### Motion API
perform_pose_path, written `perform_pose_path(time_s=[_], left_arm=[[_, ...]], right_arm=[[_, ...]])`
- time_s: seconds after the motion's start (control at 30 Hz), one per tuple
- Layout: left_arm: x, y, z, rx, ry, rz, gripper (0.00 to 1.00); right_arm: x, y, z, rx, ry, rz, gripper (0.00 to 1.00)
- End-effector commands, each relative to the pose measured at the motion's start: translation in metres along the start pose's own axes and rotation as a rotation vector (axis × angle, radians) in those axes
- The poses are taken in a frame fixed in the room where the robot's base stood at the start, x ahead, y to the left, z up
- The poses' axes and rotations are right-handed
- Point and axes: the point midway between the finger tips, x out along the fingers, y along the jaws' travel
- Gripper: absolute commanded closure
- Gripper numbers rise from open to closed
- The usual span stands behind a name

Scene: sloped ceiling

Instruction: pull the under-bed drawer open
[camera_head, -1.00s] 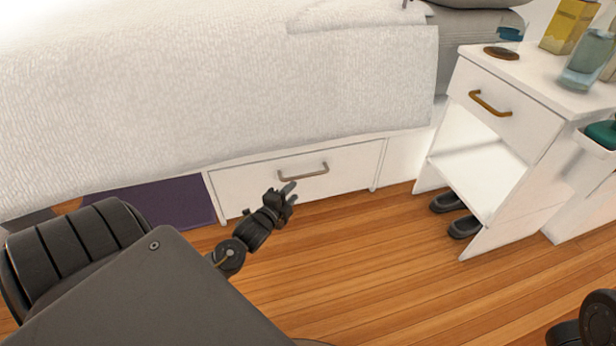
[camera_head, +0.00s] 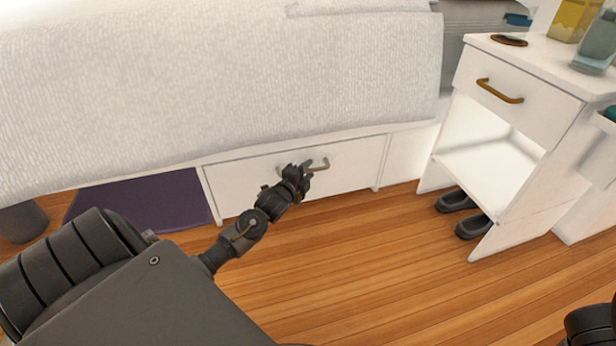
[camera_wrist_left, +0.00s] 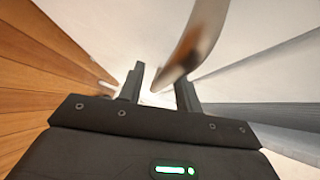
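The under-bed drawer (camera_head: 240,180) is a white front panel low under the bed, and it looks closed. Its metal bar handle (camera_head: 322,164) is partly hidden behind my left gripper (camera_head: 299,170). In the left wrist view the two fingers of my left gripper (camera_wrist_left: 162,80) are spread apart. The handle (camera_wrist_left: 192,45) runs into the space between the fingertips, nearer the right finger. I cannot tell whether either finger touches it. My right gripper is not in view.
A white nightstand (camera_head: 537,75) with a drawer and open shelf stands to the right, with dark slippers (camera_head: 455,201) by its base. A purple mat (camera_head: 140,205) lies left of the drawer. The wooden floor (camera_head: 390,265) in front is clear.

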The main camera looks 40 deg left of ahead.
Motion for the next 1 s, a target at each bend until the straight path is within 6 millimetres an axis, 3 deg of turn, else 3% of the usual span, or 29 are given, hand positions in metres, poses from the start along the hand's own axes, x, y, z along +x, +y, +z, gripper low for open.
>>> perform_pose_path(time_s=[0.33,0.6,1.0], left_arm=[[0.0034,-0.0001,-0.0002,0.0,0.0,0.002,0.67],[0.0033,0.0001,-0.0005,0.0,0.0,0.002,1.0],[0.0034,-0.0001,-0.0042,-0.002,0.0,0.002,1.0]], right_arm=[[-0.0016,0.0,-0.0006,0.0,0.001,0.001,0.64],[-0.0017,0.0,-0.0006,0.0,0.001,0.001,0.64],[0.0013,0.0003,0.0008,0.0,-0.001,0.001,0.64]])
